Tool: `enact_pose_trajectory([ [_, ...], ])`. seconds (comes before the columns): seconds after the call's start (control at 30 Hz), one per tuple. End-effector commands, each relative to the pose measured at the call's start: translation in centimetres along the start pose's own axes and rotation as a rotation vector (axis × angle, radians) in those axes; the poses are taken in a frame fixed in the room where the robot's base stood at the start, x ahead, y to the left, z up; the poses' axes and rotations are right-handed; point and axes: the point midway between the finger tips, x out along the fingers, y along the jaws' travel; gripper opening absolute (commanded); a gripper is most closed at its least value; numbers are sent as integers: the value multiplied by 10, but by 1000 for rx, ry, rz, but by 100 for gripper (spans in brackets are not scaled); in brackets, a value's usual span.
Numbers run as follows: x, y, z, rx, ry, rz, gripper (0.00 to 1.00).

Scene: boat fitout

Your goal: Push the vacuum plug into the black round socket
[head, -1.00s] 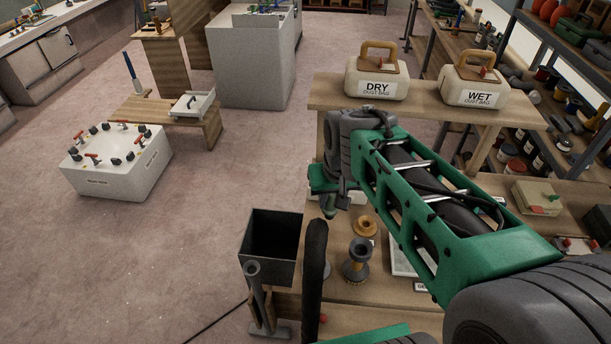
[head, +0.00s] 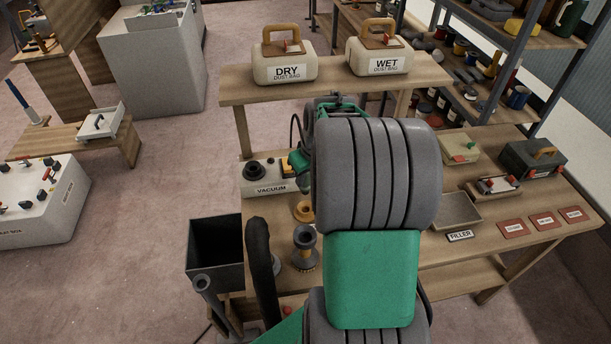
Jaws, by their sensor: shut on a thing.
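The black round socket (head: 254,170) is on top of the left part of the white box labelled VACUUM (head: 265,187), which stands on the workbench. My gripper (head: 299,172) shows only in part as a green piece at the box's right side, to the right of the socket and apart from it. My large grey arm joint hides the rest of it. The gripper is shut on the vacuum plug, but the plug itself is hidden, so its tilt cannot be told.
Dust-bag cases DRY (head: 285,58) and WET (head: 378,52) stand on the raised shelf behind. In front of the box are an orange ring (head: 303,211), a round brush (head: 305,248), a black hose (head: 262,260) and a dark bin (head: 213,255). A tray labelled FILLER (head: 456,212) is right.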

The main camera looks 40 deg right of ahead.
Motion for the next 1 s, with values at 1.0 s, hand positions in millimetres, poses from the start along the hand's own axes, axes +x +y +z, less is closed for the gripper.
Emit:
enact_pose_trajectory([
  [1.0, 47, 0, 14, 4, -1, 1, 0],
])
